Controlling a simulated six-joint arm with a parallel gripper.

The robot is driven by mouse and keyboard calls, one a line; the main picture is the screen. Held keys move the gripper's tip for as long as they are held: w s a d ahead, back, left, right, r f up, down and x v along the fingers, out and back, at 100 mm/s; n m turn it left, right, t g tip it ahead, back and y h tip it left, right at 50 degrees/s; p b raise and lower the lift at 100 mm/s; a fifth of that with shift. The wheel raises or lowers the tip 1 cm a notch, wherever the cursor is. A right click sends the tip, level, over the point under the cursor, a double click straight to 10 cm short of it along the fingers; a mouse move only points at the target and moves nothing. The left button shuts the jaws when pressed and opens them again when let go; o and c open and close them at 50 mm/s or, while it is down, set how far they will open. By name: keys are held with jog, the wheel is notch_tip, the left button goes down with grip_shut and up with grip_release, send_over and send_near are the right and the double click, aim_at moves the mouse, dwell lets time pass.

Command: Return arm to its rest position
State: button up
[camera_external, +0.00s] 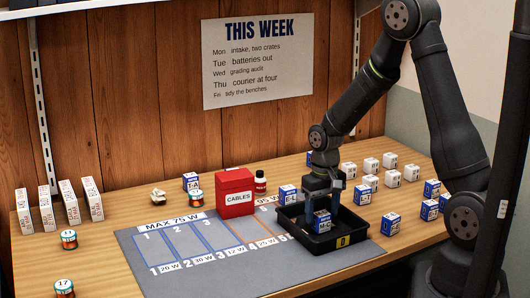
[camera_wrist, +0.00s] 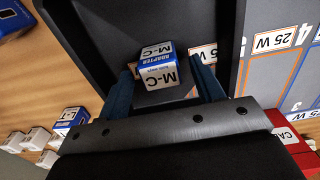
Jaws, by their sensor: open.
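My gripper (camera_external: 325,196) points down over the black tray (camera_external: 350,243) at the front right of the grey mat. In the wrist view, my gripper (camera_wrist: 166,88) shows its two blue fingers apart, one on each side of a blue and white box marked M-C (camera_wrist: 157,66). The same M-C box shows in the external view (camera_external: 322,221), inside the tray and just below the fingers. Whether the fingers touch the box cannot be told.
A red CABLES box (camera_external: 235,192) stands left of the tray on the grey mat (camera_external: 190,270). A small dark bottle (camera_external: 260,183) and an E-L box (camera_external: 288,195) stand behind the tray. Several white and blue boxes stand to the right. The mat's left part is clear.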

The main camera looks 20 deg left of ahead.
jog(key=shift+f, duration=0.3)
notch_tip(320, 180, up, 11)
notch_tip(320, 180, down, 12)
jog(key=shift+f, duration=0.25)
notch_tip(320, 180, up, 5)
jog(key=shift+f, duration=0.1)
jog(key=w+d+r, duration=0.5)
jog(key=d+r, duration=0.2)
jog(key=d, duration=0.4)
jog(key=w+a, duration=0.5)
jog(key=w, duration=0.4)
jog(key=w+a, duration=0.6)
jog(key=w, duration=0.4)
jog(key=w+a+n, duration=0.1)
jog(key=w+a, duration=0.4)
jog(key=w, duration=0.4)
jog(key=shift+w+a+f, duration=0.25)
jog(key=shift+a+f, duration=0.05)
jog(key=shift+f, duration=0.15)
